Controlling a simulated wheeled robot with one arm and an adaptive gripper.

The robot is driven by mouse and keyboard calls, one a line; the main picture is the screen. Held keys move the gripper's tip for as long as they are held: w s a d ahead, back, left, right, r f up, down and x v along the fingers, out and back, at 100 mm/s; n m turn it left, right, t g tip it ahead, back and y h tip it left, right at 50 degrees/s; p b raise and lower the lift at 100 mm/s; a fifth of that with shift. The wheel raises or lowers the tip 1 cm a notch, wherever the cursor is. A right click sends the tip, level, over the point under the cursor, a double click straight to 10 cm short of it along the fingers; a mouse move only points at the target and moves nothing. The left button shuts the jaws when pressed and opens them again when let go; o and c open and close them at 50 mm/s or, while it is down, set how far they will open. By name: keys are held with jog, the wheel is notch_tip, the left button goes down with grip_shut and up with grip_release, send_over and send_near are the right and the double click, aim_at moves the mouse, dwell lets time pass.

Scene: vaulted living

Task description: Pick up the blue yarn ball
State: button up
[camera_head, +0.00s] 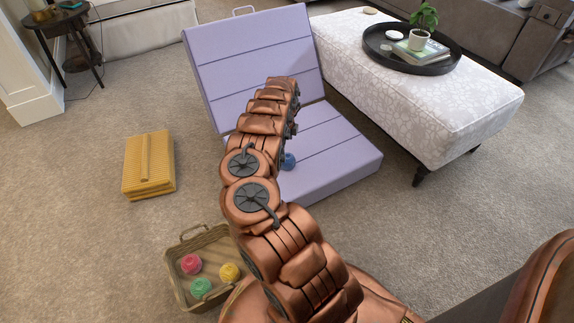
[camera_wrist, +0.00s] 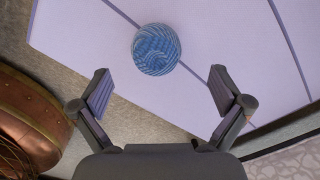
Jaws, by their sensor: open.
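The blue yarn ball (camera_wrist: 156,50) sits on the flat seat part of the lavender folding cushion (camera_wrist: 90,40), beyond my fingertips in the wrist view. In the head view the blue yarn ball (camera_head: 288,161) shows only in part beside my arm, on the lavender cushion (camera_head: 335,160). My gripper (camera_wrist: 160,92) is open and empty, its two fingers spread wide with the ball ahead of the gap between them. The fingers do not touch the ball. In the head view my arm hides the gripper.
A basket (camera_head: 180,290) holds a red, a yellow and a green yarn ball. A yellow folded item (camera_head: 149,165) lies on the carpet at left. A patterned ottoman (camera_head: 430,120) with a dark tray (camera_head: 375,45) stands at right. Carpet is clear between.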

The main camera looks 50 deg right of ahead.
aim_at(286, 156)
jog(key=shift+s+a+f+b, duration=0.15)
jog(key=shift+f+b, duration=0.8)
jog(key=shift+f, duration=1)
jog(key=shift+s+a+f+b, duration=0.15)
jog(key=shift+f+b, duration=0.8)
jog(key=shift+f, duration=1)
jog(key=shift+d, duration=0.1)
jog(key=c, duration=1.2)
jog(key=shift+r, duration=0.15)
